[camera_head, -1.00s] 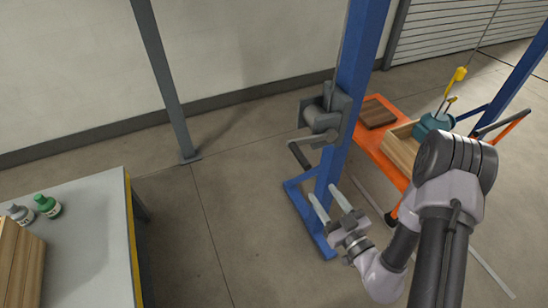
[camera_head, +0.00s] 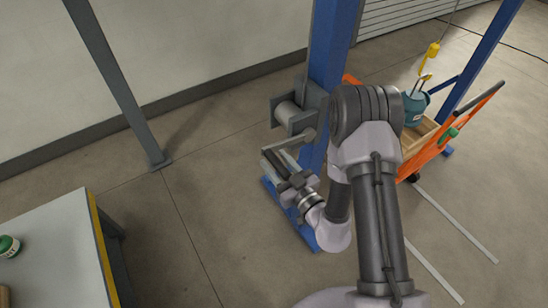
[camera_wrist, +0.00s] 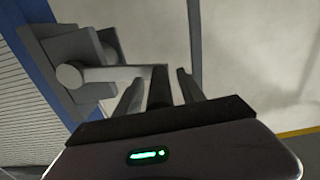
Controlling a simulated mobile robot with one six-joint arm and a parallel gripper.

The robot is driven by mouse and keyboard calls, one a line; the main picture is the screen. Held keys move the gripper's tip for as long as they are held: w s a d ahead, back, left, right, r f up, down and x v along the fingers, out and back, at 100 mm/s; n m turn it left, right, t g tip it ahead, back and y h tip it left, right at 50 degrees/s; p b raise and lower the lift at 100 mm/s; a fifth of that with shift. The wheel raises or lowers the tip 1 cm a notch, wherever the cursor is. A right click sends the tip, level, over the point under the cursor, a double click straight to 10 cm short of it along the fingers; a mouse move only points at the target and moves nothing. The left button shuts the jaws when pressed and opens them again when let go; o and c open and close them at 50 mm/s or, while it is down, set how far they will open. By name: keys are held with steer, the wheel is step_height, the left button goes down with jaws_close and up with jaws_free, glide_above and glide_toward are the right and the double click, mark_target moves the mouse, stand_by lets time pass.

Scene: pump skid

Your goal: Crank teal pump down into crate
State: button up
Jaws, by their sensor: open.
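The teal pump (camera_head: 412,108) hangs under a yellow hook block (camera_head: 432,52), at the far end of the wooden crate (camera_head: 424,130). My arm hides part of the crate, and I cannot tell whether the pump touches it. The grey winch (camera_head: 297,107) sits on the blue post, its crank arm (camera_wrist: 115,73) reaching out to a dark handle (camera_wrist: 160,88). My gripper (camera_head: 275,158) is at the handle. In the wrist view its open fingers (camera_wrist: 160,80) stand on either side of the handle, with a gap visible.
The blue post (camera_head: 333,45) rises beside my arm. An orange cart (camera_head: 470,120) carries the crate. A grey table (camera_head: 50,245) with a green-capped bottle (camera_head: 8,246) stands at lower left. A grey column (camera_head: 118,85) stands at left, with clear floor between table and post.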

steer(key=shift+s, duration=0.1)
jaws_close()
stand_by(1.3)
